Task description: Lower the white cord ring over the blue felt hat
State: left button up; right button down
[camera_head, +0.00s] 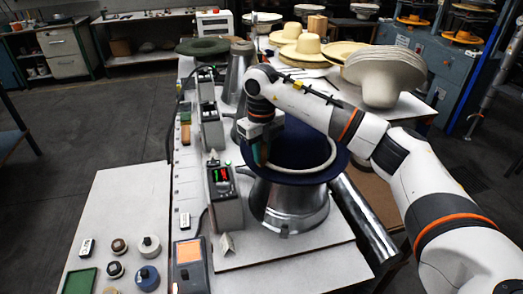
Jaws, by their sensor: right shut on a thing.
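The blue felt hat (293,147) sits brim-down on a metal press stand (290,205) in the head view. The white cord ring (316,170) shows as a pale arc across the front and right of the hat, around or just above the crown's lower part. I cannot tell whether it touches the brim. My right gripper (262,157) is at the hat's left side, shut on the ring's left part. My right arm hides the back of the hat and of the ring. My left gripper is not in view.
Another metal stand (238,75) is behind. Stacked pale hats (384,70) are at the back right. Knobs and a green pad (80,281) lie at the front left. The white bench (130,210) is partly clear.

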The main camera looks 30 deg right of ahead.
jog(key=shift+f, duration=0.3)
dwell(0.8)
jog(key=c, duration=1.2)
grip_release()
jog(key=shift+r+p, duration=2.35)
jog(key=shift+r, duration=1.45)
jog(key=shift+s+f, duration=0.1)
